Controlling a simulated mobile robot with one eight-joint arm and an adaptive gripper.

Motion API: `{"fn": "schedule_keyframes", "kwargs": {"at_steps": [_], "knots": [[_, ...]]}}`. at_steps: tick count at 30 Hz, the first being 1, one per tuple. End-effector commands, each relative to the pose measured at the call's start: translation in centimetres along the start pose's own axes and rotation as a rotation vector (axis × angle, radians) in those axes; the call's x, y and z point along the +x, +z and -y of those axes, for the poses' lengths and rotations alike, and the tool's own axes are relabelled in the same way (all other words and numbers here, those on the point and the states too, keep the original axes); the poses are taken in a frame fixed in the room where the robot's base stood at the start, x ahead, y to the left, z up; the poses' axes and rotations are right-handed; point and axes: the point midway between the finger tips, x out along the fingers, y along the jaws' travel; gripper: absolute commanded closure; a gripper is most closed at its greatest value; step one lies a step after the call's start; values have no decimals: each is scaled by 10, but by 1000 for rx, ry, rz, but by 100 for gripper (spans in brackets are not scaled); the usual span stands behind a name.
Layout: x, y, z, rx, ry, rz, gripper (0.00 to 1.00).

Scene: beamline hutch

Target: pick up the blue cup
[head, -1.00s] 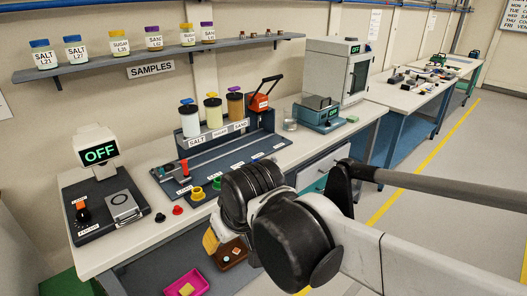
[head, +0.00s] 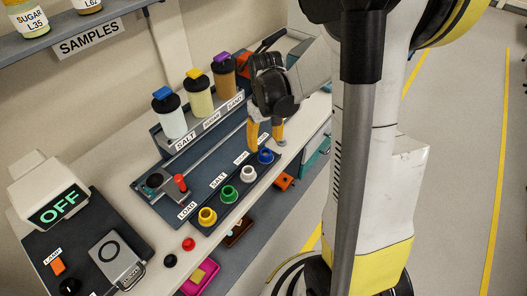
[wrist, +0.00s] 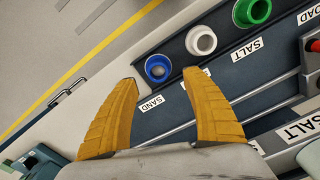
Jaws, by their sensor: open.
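The blue cup (head: 265,157) stands upright at the far right end of a row of cups on the dark rack. In the wrist view the fingertips (wrist: 160,78) are spread to either side of the near edge of the cup. I cannot tell whether a finger touches it.
A white cup (head: 247,172) stands close beside the blue one, then a green cup (head: 229,193) and a yellow cup (head: 208,215). Tall jars (head: 170,118) stand behind on the rack. A red-knobbed part (head: 181,182) stands on the rail at left.

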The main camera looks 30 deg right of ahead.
Motion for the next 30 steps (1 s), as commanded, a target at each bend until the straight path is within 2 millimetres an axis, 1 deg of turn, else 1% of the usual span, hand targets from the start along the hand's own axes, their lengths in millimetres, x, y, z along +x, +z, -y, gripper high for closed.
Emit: {"fn": "schedule_keyframes", "kwargs": {"at_steps": [1, 5, 8, 12, 15, 18, 23, 24, 26, 27, 28, 29, 30], "knots": [[7, 0, 0, 0, 0, 0, 43], [14, 0, 0, 0, 0, -1, 43], [23, -2, -1, 0, 0, -1, 43], [47, -4, -4, 0, 0, -1, 43], [60, -3, -4, -1, 0, -1, 43], [64, -4, -4, -1, 0, -1, 43], [62, -3, -4, 0, 0, -1, 43], [62, -3, -4, 0, 0, -1, 54], [62, -3, -4, 0, 0, -1, 72], [62, -3, -4, 0, 0, -1, 84], [62, -3, -4, 0, 0, -1, 94], [62, -3, -4, 0, 0, -2, 100], [62, -3, -4, 0, 0, -2, 100]]}}
